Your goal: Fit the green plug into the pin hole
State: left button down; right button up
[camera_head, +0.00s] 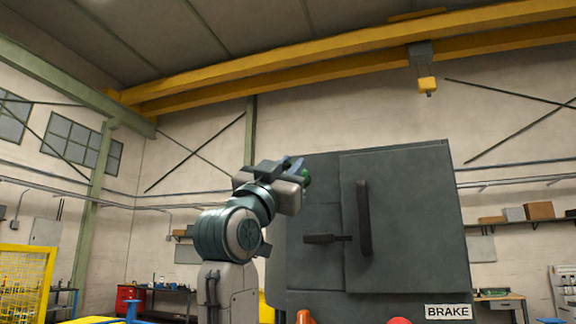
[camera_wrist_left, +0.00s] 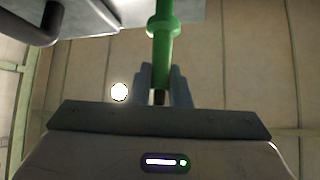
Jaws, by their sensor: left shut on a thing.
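My left gripper (camera_head: 300,168) is raised at the left edge of the large dark machine cabinet (camera_head: 405,220). It is shut on the green plug (camera_head: 307,178), of which only a small bit shows in the head view. In the left wrist view the plug (camera_wrist_left: 163,45) is a green rod with a wider collar. It stands out from between the left gripper's fingers (camera_wrist_left: 160,88), and its far end runs out of the top of the picture. The pin hole cannot be made out in either view. My right gripper is not in view.
The cabinet front has a vertical dark handle (camera_head: 364,217) and a short horizontal lever (camera_head: 327,239). A BRAKE label (camera_head: 448,312) is low on the right, near a red knob (camera_head: 399,321). A yellow mesh fence (camera_head: 24,280) stands far left. Open air lies above the cabinet.

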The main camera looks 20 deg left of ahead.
pick_arm(q)
jog(key=shift+w, duration=0.95)
jog(key=shift+w+d+p, duration=0.1)
jog(key=shift+w+p, duration=0.5)
jog(key=shift+w, duration=0.4)
jog(key=c, duration=1.3)
grip_release()
jog(key=b+v, duration=0.6)
jog(key=v, duration=0.5)
jog(key=shift+b, duration=0.3)
jog(key=shift+w, duration=0.1)
